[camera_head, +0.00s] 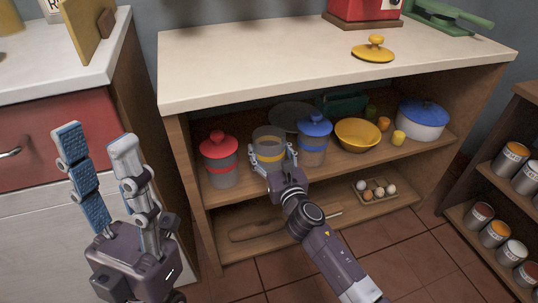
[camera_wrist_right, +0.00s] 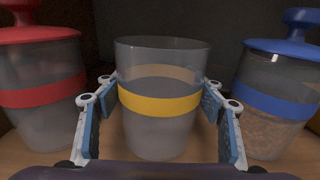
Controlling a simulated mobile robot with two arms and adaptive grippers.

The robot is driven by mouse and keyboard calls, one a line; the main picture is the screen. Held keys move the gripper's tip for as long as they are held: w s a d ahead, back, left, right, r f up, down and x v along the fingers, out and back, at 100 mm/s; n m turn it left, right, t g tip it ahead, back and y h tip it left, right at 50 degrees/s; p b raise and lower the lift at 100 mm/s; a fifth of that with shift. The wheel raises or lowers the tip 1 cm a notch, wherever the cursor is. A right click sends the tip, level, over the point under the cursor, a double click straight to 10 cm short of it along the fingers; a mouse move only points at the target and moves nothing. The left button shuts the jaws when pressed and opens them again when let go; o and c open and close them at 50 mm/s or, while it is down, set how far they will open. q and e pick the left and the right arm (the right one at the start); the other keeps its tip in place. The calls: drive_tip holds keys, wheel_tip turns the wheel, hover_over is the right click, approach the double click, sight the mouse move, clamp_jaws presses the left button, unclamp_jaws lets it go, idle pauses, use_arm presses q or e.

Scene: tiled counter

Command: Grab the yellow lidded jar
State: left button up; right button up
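The clear jar with a yellow band (camera_head: 268,139) stands upright on the upper shelf inside the counter. It has no lid on; the wrist view shows its open rim and the yellow band (camera_wrist_right: 160,104). A yellow lid (camera_head: 373,50) with a knob lies on the countertop. My right gripper (camera_head: 274,160) is at the jar, one finger on each side of it. Its fingers are spread, with what look like narrow gaps to the glass; contact is hard to tell. My left gripper (camera_head: 97,140) is open and empty, in front of the red drawer.
A red-lidded jar (camera_head: 220,163) stands close left of the jar and a blue-lidded jar (camera_head: 313,142) close right. Further right are a yellow bowl (camera_head: 358,134) and a white pot with blue lid (camera_head: 421,120). The countertop (camera_head: 245,60) lies above the shelf.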

drive_tip(key=c, duration=0.8)
drive_tip(key=shift+r, duration=0.1)
drive_tip(key=shift+c, duration=0.3)
